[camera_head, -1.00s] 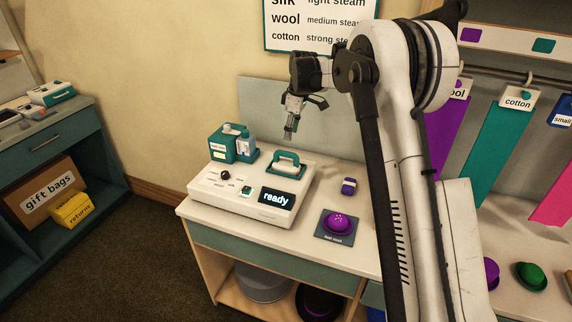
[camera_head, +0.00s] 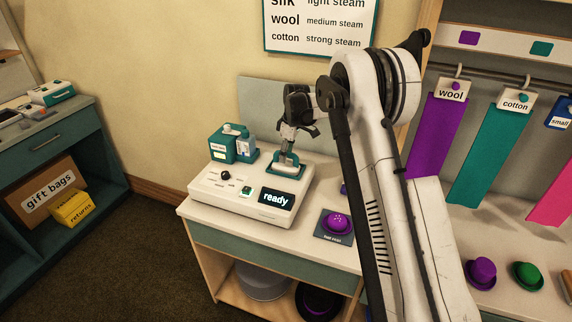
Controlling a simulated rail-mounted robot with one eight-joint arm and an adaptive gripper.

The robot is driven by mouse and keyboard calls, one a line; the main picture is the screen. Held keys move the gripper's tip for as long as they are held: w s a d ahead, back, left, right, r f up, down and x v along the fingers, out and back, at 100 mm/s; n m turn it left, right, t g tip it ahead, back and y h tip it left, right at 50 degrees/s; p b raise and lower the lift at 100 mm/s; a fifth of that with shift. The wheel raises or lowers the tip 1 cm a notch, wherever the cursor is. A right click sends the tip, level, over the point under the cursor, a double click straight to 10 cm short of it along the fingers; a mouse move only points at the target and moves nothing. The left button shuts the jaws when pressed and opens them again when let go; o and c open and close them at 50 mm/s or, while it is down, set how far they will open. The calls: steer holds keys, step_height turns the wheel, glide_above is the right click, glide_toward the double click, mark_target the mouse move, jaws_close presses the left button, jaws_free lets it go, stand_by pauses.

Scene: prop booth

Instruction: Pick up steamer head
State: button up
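The steamer head (camera_head: 285,169), a pale piece with a teal surround, sits at the back right of the white steamer unit (camera_head: 232,199), whose display reads "ready". My gripper (camera_head: 287,153) points down right over the steamer head, with its fingertips at the handle.
A teal box (camera_head: 223,144) and a bottle (camera_head: 246,148) stand close behind the unit on the left. A purple hat (camera_head: 337,222) sits on a dark mat to the right. My arm hides part of the counter.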

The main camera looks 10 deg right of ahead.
steer(key=shift+c, duration=0.5)
jaws_close()
steer(key=shift+r, duration=0.1)
